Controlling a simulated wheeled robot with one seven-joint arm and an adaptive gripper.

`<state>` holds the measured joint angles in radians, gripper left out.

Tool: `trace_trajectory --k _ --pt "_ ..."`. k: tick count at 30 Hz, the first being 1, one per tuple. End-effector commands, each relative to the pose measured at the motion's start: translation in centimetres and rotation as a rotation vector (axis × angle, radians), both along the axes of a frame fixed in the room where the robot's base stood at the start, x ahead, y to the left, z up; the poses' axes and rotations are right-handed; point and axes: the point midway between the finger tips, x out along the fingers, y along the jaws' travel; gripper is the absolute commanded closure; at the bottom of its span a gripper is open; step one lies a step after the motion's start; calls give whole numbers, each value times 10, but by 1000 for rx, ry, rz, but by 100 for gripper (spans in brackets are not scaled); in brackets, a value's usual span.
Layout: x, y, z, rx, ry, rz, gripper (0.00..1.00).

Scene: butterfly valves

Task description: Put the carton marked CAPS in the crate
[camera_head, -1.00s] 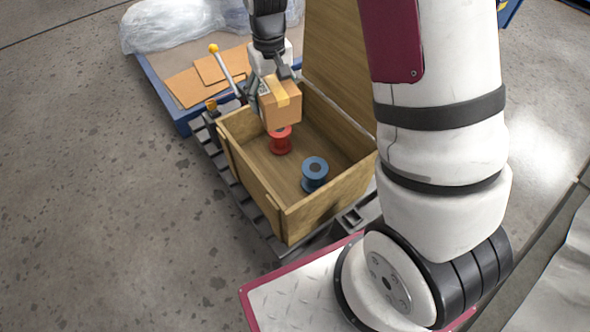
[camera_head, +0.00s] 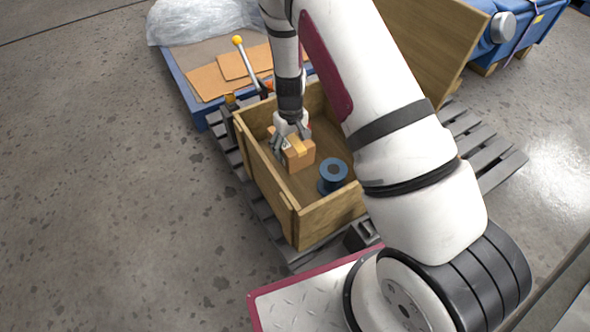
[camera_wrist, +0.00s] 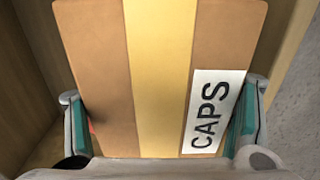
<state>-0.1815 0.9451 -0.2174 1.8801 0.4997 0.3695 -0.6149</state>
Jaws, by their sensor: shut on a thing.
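The brown carton (camera_head: 299,155) with a yellow tape stripe is down inside the wooden crate (camera_head: 272,197), below the level of its rim. In the wrist view the carton (camera_wrist: 95,50) fills the middle, and its white label reads CAPS (camera_wrist: 209,112). My gripper (camera_head: 289,140) is shut on the carton, with a teal-padded finger on each side of it. Whether the carton touches the crate floor cannot be told.
A blue spool (camera_head: 332,175) stands in the crate, right of the carton. A sliver of red shows beside the carton in the wrist view. The crate's raised lid (camera_head: 425,45) stands behind it. A lever with a yellow knob (camera_head: 238,41) rises at the crate's back left.

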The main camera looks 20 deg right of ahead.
Motion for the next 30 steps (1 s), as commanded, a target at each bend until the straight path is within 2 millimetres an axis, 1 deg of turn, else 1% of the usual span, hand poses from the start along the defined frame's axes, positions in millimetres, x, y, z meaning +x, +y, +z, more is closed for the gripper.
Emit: trace_trajectory --k 1,3,6,9,17,25,27,30 --pt "0 0 -16 0 2 -1 73" --pt "0 0 -32 0 2 -1 73" --pt "0 0 -52 1 1 -2 73" --pt "0 0 -66 1 1 0 73" --pt "1 0 -80 1 -2 -1 73" --pt "0 0 -117 1 0 -2 73" --pt "1 0 -120 0 -2 -1 73" --pt "1 0 -118 0 -2 0 73"
